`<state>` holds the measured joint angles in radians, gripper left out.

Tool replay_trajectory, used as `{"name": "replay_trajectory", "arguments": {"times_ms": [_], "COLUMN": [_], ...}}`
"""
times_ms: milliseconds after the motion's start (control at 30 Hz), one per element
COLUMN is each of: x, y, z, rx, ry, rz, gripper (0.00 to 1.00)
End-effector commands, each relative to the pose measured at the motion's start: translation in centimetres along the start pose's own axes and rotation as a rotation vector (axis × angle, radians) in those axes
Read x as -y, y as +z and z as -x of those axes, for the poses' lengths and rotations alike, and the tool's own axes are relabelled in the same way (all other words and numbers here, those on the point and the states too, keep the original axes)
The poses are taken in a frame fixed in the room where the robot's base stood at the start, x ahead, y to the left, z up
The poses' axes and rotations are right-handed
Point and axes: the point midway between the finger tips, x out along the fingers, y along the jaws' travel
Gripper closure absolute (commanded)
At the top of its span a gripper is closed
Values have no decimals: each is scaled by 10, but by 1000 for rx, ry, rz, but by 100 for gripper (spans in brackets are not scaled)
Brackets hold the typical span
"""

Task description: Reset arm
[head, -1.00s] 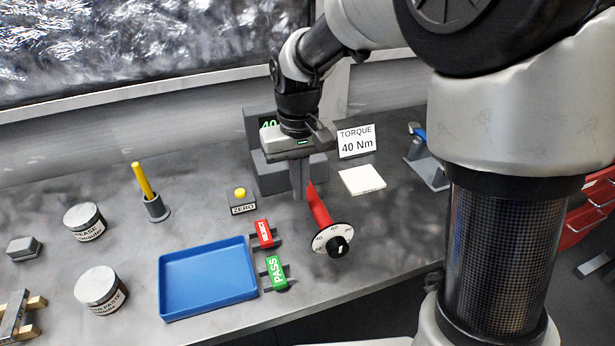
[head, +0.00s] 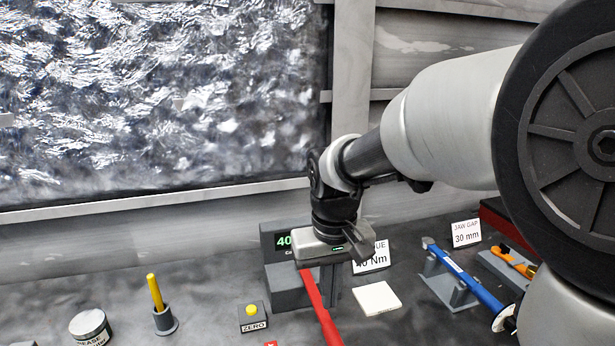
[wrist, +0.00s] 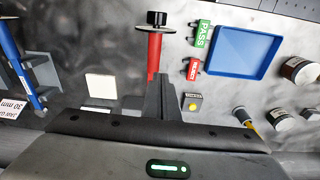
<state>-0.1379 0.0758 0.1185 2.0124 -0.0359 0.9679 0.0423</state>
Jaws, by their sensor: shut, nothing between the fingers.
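My gripper (head: 331,287) is shut and empty, pointing down over the bench in front of the grey tester (head: 286,299). Its shut fingers also show in the wrist view (wrist: 160,98). The red-handled tool (head: 319,308) passes just left of the fingers in the head view, and its lower end is cut off by the frame. In the wrist view its red handle (wrist: 154,55) carries a round dial (wrist: 155,29) with a black knob. I cannot tell whether the fingers touch the handle. The tester's green display, partly hidden, shows 40.
A yellow ZERO button (head: 251,311), a yellow pen in a holder (head: 164,321) and a jar (head: 90,328) stand left. A white pad (head: 377,299) and a blue tool on a stand (head: 465,280) lie right. The blue tray (wrist: 243,55) and PASS tag (wrist: 203,33) show in the wrist view.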

Motion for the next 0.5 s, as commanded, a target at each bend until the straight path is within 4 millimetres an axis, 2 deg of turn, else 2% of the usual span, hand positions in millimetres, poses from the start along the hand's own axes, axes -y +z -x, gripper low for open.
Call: {"name": "replay_trajectory", "arguments": {"times_ms": [33,200,300,400,500], "x": [-11,-40,-51,-57,-61], "y": [14,68,100,126,142], "z": [26,79,98,108,112], "rx": [-46,-186,-262,-325,-370], "ry": [10,33,41,46,48], "rz": [-25,-109,-154,-190,-213], "gripper": [100,100,100,100,100]}}
